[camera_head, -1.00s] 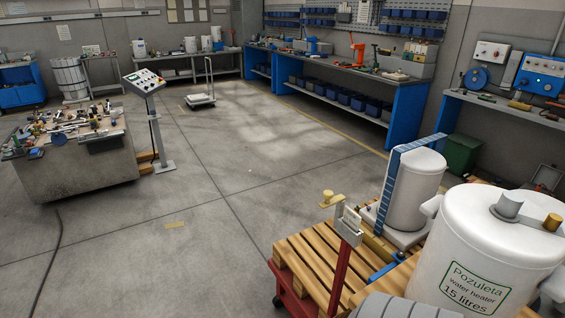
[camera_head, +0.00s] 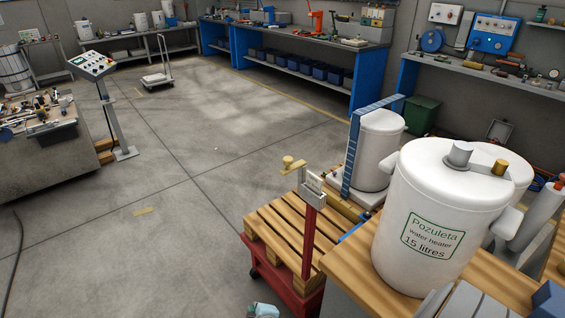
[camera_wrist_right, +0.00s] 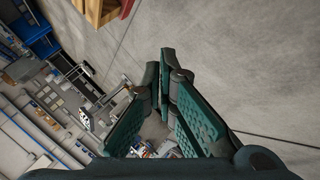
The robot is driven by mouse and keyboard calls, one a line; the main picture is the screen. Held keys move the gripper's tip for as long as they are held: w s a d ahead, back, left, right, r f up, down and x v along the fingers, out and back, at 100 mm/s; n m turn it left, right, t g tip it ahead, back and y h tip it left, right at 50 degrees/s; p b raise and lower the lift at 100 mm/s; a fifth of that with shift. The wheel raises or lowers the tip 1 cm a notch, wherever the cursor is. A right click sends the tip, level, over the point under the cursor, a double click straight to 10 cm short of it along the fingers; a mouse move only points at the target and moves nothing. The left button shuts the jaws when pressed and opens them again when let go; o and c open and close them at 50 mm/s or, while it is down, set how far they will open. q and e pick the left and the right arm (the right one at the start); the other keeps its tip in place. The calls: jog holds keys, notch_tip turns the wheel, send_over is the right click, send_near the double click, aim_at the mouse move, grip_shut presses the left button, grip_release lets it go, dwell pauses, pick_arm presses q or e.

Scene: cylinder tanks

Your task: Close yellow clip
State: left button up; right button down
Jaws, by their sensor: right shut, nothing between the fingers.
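A yellow knob-like part with a short bar (camera_head: 292,166) sits at the upper left of a red post on a pallet cart in the head view. It may be the yellow clip, but it is too small to tell whether it is open or closed. My right gripper (camera_wrist_right: 165,85) shows in the right wrist view, with its green padded fingers meeting at the tips. It is shut and empty, over bare floor and apart from any object.
A white water heater tank (camera_head: 441,215) stands on a wooden top at right. Another white tank (camera_head: 378,150) stands behind it by a blue frame. The wooden pallet (camera_head: 285,232) rests on a red cart. A control stand (camera_head: 110,100) is at left. The middle floor is clear.

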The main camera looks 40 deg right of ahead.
jog(key=w+d+r+t+h, duration=0.15)
jog(key=w+r, duration=0.25)
jog(key=r, duration=0.4)
jog(key=w+d+r+n+t+h, duration=0.1)
jog(key=w+r+t+h, duration=0.15)
jog(key=r, duration=0.55)
jog(key=w+d+r+t+h, duration=0.1)
jog(key=w+r, duration=0.3)
jog(key=r, duration=0.4)
jog(key=s+d+r+m+h+b, duration=0.1)
jog(key=d+r+h, duration=0.15)
jog(key=r, duration=0.55)
jog(key=s+d+r+m+h, duration=0.1)
jog(key=s+d+r+h, duration=0.15)
jog(key=r, duration=0.45)
jog(key=w+d+b, duration=0.1)
jog(key=w+d, duration=0.3)
jog(key=d, duration=0.3)
jog(key=shift+w+d+b, duration=0.3)
jog(key=shift+d, duration=0.1)
jog(key=shift+n, duration=0.3)
jog(key=shift+w, duration=0.1)
